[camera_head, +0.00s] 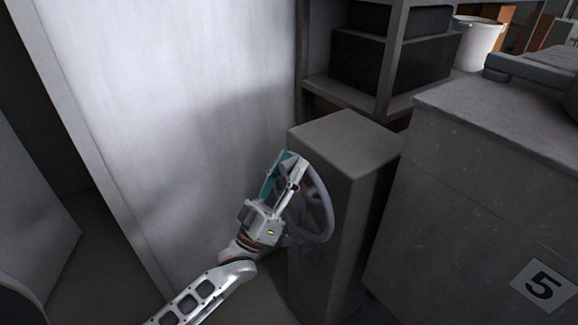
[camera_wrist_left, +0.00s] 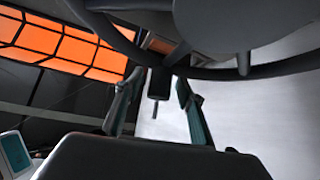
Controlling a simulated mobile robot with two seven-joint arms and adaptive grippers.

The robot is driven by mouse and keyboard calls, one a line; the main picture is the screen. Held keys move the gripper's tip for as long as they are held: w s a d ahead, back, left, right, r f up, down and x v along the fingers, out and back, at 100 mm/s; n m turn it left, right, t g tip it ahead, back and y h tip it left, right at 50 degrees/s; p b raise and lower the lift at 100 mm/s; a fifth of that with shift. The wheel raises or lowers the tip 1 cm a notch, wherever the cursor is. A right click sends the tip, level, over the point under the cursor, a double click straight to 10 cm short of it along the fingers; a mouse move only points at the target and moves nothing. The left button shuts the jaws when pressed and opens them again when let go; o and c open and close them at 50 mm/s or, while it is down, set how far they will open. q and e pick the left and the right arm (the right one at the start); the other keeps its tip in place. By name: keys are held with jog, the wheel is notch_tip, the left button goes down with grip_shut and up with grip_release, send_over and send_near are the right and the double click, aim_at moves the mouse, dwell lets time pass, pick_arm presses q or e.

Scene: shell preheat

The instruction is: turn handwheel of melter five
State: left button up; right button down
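The handwheel (camera_head: 328,205) is a grey spoked wheel on the left side of a grey box-shaped pedestal (camera_head: 350,140). In the left wrist view its dark rim (camera_wrist_left: 275,69) and hub cross the top of the picture. My left gripper (camera_head: 287,168) is at the upper left part of the wheel and hides part of the rim. In the left wrist view its two fingers (camera_wrist_left: 155,92) are apart, with a short dark handle (camera_wrist_left: 158,84) showing between them. I cannot tell whether either finger touches it. My right gripper is not in view.
A grey cabinet (camera_head: 470,200) with a "5" label (camera_head: 543,284) stands right of the pedestal. A large pale panel (camera_head: 180,130) is close on the left. Behind is a shelf with dark boxes (camera_head: 375,60) and a white bucket (camera_head: 478,42). Orange panes (camera_wrist_left: 60,45) show in the wrist view.

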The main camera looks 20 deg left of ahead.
pick_arm(q)
grip_shut()
